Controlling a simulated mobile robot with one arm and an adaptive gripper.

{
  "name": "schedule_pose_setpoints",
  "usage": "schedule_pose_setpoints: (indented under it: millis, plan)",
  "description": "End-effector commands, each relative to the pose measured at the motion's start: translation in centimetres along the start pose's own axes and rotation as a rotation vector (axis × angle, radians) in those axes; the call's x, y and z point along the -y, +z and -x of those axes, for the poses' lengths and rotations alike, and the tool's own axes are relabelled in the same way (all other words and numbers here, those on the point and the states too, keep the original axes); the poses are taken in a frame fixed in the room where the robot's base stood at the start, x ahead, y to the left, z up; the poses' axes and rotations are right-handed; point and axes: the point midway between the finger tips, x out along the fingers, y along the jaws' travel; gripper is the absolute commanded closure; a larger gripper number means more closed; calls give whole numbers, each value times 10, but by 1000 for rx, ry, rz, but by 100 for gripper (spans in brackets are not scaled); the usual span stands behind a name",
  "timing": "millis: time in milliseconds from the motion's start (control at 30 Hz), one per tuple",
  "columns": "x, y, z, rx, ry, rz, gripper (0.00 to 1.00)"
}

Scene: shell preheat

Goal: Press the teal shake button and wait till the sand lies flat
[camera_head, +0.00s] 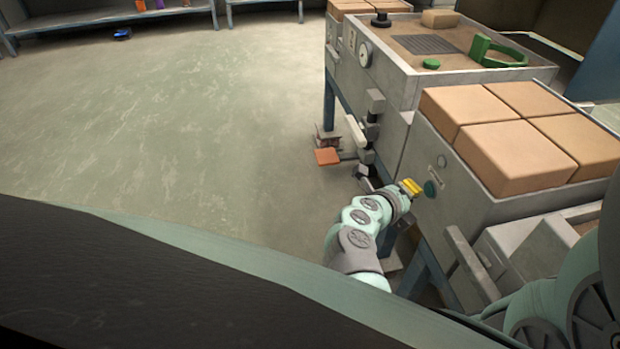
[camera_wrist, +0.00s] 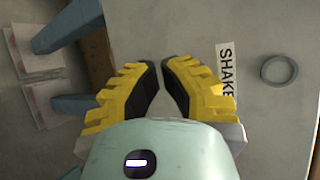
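The teal button (camera_head: 431,188) is on the front face of the nearer grey cabinet. My gripper (camera_head: 411,187), with yellow fingers, is just left of the button in the head view. Whether they touch cannot be told. In the wrist view the fingers (camera_wrist: 162,66) converge with tips almost meeting and nothing held between them. A white label reading SHAKE (camera_wrist: 225,70) is beside the right finger.
Several tan blocks (camera_head: 522,152) cover the nearer cabinet. A dark grille (camera_head: 425,44) and green handled piece (camera_head: 496,52) are on the farther one. A grey ring (camera_wrist: 279,70) is right of the label. An orange pedal-like piece (camera_head: 327,156) sticks out left.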

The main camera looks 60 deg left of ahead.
Motion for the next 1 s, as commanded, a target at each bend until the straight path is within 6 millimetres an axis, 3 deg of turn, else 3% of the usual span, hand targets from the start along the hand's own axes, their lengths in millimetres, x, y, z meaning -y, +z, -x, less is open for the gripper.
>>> schedule_pose_setpoints:
  millis: [1000]
  plan:
    - [4,-4,-6,-4,1,-1,100]
